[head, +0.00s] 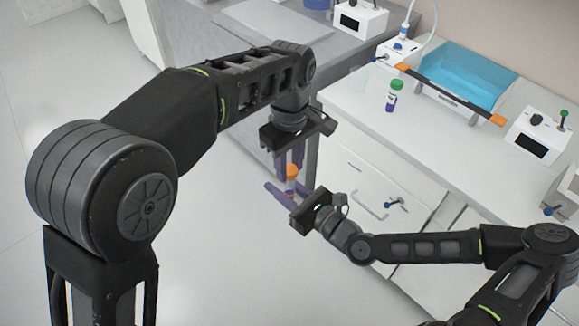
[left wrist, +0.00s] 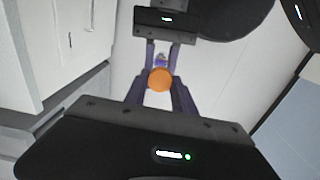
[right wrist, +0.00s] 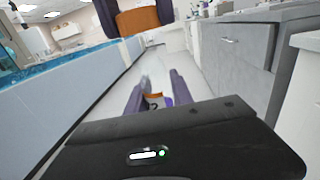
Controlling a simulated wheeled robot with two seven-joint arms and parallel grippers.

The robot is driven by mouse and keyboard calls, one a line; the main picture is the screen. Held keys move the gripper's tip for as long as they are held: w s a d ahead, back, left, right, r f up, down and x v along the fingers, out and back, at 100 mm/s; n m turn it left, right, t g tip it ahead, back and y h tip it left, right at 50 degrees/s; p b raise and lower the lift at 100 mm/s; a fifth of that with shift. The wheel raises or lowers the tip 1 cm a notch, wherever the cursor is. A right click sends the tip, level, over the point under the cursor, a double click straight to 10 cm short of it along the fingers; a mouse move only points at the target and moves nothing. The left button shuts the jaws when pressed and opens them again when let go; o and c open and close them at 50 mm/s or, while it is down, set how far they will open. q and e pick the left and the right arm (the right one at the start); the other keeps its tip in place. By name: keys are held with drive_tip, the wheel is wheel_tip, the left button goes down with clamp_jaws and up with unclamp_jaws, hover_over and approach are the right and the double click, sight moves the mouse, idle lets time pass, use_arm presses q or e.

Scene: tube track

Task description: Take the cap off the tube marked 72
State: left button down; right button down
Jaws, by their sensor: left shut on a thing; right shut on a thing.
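My left gripper (head: 291,165) points down and is shut on an orange cap (head: 292,171). The cap also shows between its purple fingers in the left wrist view (left wrist: 159,80) and at the top of the right wrist view (right wrist: 138,18). My right gripper (head: 286,189) comes from the right and is shut on a tube (head: 291,186) with purple contents. In the right wrist view the tube (right wrist: 155,101) shows an orange label with a dark mark too small to read. There the cap is apart from the tube and above it, with floor visible between them.
A green-capped tube (head: 393,95) stands on the white bench (head: 365,125). Behind it are a blue tray (head: 470,78) with orange-ended bar and white devices (head: 538,135). Both grippers are over open floor in front of the drawers (head: 360,185).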

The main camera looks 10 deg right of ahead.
use_arm(q)
drive_tip(key=shift+r, duration=1.4)
